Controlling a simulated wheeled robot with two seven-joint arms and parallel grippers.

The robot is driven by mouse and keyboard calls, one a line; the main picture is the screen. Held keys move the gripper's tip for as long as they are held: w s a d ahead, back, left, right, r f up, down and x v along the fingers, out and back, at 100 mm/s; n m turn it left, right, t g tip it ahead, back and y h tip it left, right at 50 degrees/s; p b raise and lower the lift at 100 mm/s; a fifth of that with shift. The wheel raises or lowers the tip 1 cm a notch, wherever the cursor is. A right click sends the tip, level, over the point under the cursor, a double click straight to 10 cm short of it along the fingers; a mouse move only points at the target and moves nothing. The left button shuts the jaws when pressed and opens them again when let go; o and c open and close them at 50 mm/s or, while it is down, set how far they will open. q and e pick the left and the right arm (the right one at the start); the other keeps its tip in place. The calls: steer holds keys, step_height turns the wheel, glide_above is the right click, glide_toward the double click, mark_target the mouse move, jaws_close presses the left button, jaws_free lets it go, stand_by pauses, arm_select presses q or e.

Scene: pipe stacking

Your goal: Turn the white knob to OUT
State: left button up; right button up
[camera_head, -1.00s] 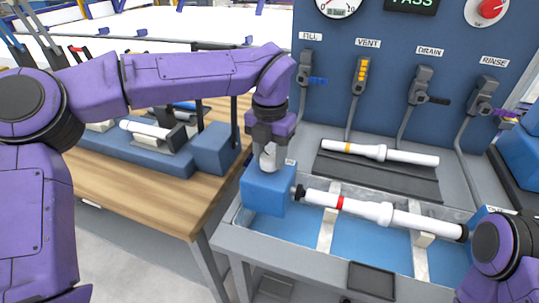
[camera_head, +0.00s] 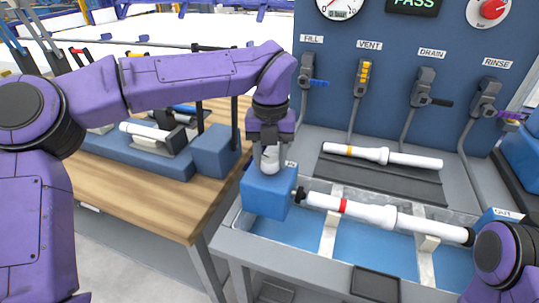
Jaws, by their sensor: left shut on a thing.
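The white knob (camera_head: 270,160) stands on top of a blue block (camera_head: 268,192) at the left end of the sink. My left gripper (camera_head: 268,150) points straight down and is shut on the knob, whose upper part the fingers hide. A label beside the knob is mostly hidden. A white pipe with a red band (camera_head: 378,214) lies across two supports in the sink, its left end by the blue block. Another blue block with an OUT label (camera_head: 500,213) is at the right end. My right arm is at the lower right; its gripper is not in view.
A white pipe with a yellow band (camera_head: 384,155) lies on a dark mat behind the sink. The blue panel (camera_head: 400,50) carries several labelled valves, a gauge, a PASS display and a red knob. A wooden bench (camera_head: 140,195) with racks stands at left.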

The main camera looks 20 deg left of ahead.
mark_target(269, 157)
arm_select(q)
steer(key=shift+r, duration=0.2)
steer(key=o, duration=1.1)
steer(key=shift+f, duration=0.1)
steer(key=shift+c, duration=0.2)
step_height(269, 157, up, 11)
steer(key=p, duration=0.1)
steer(key=shift+f, duration=0.2)
steer(key=shift+a, duration=0.1)
